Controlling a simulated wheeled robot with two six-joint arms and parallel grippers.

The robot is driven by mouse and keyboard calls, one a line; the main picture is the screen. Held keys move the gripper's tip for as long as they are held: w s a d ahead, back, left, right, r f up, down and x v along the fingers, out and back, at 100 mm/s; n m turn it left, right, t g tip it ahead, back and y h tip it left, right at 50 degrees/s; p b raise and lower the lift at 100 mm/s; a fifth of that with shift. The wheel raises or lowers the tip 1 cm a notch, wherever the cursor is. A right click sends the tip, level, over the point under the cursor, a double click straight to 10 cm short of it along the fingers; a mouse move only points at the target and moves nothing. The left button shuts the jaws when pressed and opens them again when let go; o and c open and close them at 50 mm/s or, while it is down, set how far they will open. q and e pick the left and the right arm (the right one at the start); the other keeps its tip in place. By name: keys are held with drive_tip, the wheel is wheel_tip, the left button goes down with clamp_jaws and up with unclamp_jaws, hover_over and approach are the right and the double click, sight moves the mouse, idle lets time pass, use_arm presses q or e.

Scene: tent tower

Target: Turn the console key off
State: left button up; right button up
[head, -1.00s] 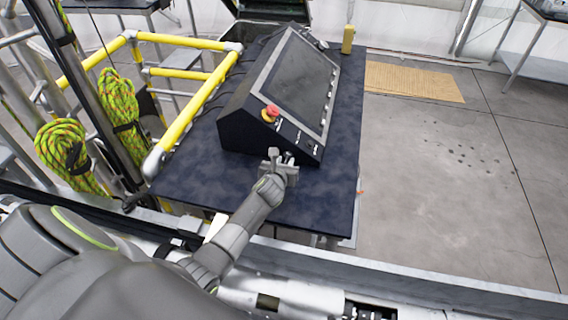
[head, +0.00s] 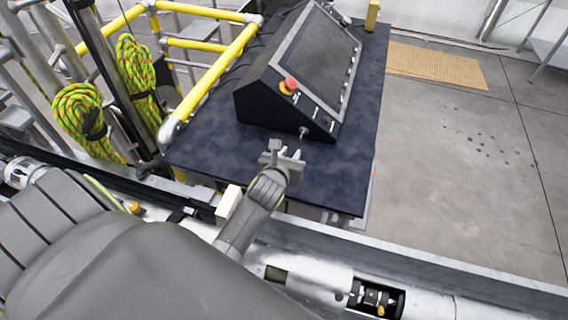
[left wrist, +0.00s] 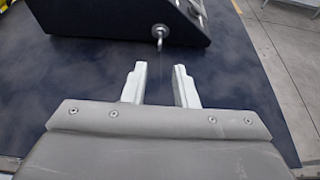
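The console (head: 300,75) is a dark box with a sloped screen, standing on a dark blue table. Its key (head: 303,132) sticks out low on the near face; it also shows in the left wrist view (left wrist: 159,33), just ahead of the fingers and roughly between them. My left gripper (head: 285,154) is open and empty, a short way in front of the key and not touching it. In the left wrist view the left gripper's two fingers (left wrist: 158,85) stand apart. The way the key is turned is too small to tell. My right gripper is not in view.
A red emergency button (head: 290,84) sits on the console near the key. The dark blue table (head: 215,150) is bare around the gripper. Yellow rails (head: 215,75) and coiled ropes (head: 82,115) stand at the left. A yellow object (head: 372,14) stands at the table's far corner.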

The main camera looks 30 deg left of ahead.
use_arm(q)
drive_tip(key=shift+b+v, duration=0.45)
drive_tip(key=shift+v, duration=2.15)
drive_tip(key=shift+d, duration=0.1)
